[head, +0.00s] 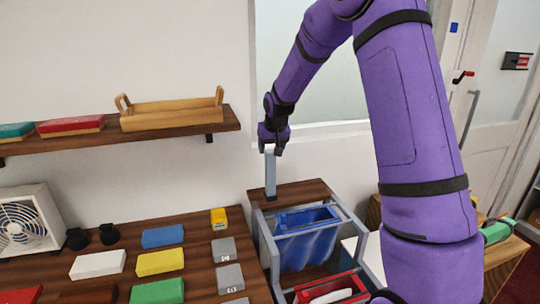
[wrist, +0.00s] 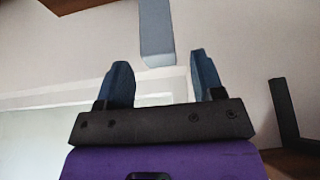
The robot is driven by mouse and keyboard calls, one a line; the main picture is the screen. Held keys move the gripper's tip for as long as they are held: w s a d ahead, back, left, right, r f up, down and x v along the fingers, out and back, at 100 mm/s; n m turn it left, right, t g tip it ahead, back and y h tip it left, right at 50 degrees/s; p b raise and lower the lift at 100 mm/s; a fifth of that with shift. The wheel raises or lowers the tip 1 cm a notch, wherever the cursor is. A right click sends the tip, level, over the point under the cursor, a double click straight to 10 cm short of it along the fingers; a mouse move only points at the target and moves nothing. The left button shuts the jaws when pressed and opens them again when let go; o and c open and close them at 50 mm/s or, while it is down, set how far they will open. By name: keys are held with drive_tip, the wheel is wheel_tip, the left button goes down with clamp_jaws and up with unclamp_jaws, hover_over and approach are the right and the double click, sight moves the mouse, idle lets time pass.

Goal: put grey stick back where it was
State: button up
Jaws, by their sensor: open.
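The grey stick (head: 270,175) stands upright on a dark wooden top (head: 305,190) behind the counter, at the end of a metal rack. My gripper (head: 272,149) is directly above it, pointing down, with its fingers at the stick's upper end. In the wrist view the stick (wrist: 156,28) lies ahead, between the lines of the two open fingers (wrist: 159,60). Its near end is about level with the fingertips, and a gap shows on each side. The stick's foot is dark in the head view; whether it sits in a slot cannot be told.
The rack (head: 266,248) holds a blue bin (head: 305,240) and a red bin (head: 330,288). Colored swatch blocks and a fan (head: 25,222) cover the counter (head: 200,255). A shelf (head: 130,140) with a wooden tray (head: 170,115) is on the wall at left.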

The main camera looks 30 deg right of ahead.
drive_tip(key=s+a+r+n, duration=0.1)
drive_tip(key=s+a+r, duration=0.3)
drive_tip(key=s+r, duration=0.6)
drive_tip(key=s+a+r, duration=0.3)
drive_tip(key=s+r, duration=0.5)
drive_tip(key=s, duration=0.5)
drive_tip(key=s+a+f+n+y, duration=0.1)
drive_tip(key=s+a, duration=0.2)
drive_tip(key=s, duration=1.6)
drive_tip(key=shift+a+f, duration=0.15)
